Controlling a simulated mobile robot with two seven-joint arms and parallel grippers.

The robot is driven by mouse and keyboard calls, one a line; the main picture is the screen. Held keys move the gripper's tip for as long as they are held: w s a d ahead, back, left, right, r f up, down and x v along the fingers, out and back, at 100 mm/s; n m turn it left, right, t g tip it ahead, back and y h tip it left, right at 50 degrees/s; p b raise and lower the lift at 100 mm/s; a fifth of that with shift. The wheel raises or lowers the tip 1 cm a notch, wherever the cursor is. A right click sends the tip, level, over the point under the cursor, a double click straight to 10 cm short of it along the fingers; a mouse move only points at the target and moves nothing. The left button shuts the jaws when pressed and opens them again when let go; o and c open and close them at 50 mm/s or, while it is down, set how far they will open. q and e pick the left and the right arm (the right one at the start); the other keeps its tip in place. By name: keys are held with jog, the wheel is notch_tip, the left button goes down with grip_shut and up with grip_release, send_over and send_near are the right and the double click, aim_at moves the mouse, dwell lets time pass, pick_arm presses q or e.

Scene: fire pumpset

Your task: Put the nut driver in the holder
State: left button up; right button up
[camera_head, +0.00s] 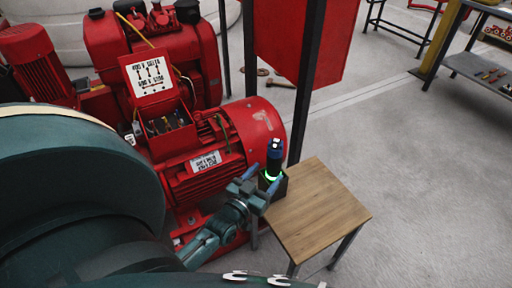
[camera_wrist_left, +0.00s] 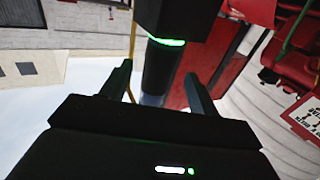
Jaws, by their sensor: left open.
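The nut driver (camera_head: 275,155), dark with a blue top, stands upright in the holder (camera_head: 280,189), a small black box with a green glowing ring at the driver's base. The holder sits at the table's left corner. My left gripper (camera_head: 264,178) is open beside the driver, its fingers pointing toward it. In the left wrist view, which looks upside down, the driver (camera_wrist_left: 156,70) shows between the two open fingers (camera_wrist_left: 158,82), below the black holder (camera_wrist_left: 172,16). I cannot tell whether a finger touches it. The driver's lower end is hidden in the holder. My right gripper is not in view.
The small wooden table (camera_head: 318,212) is otherwise bare. A red motor (camera_head: 210,150) stands close behind my left gripper, with an open terminal box (camera_head: 167,128). A dark post (camera_head: 305,85) and red panel (camera_head: 278,40) rise behind the table.

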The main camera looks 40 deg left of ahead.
pick_arm(q)
jog(key=s+d+r+m+g+h, duration=0.3)
jog(key=s+d+r+h, duration=0.3)
jog(key=s+d+r, duration=0.5)
jog(key=s+d, duration=0.3)
jog(key=d, duration=0.1)
jog(key=shift+s+g, duration=0.35)
jog(key=shift+g, duration=0.05)
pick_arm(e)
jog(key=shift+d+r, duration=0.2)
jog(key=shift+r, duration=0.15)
pick_arm(q)
jog(key=shift+r+p, duration=0.15)
jog(key=shift+p, duration=0.15)
jog(key=r+g+p, duration=0.1)
jog(key=p, duration=0.5)
jog(key=r+g+p, duration=0.1)
jog(key=p, duration=0.5)
jog(key=r+m+g+y+p, duration=0.1)
jog(key=p, duration=0.4)
jog(key=shift+w+d+r+g+p, duration=0.2)
jog(key=shift+w+d+g+p, duration=0.1)
jog(key=shift+w+p, duration=0.1)
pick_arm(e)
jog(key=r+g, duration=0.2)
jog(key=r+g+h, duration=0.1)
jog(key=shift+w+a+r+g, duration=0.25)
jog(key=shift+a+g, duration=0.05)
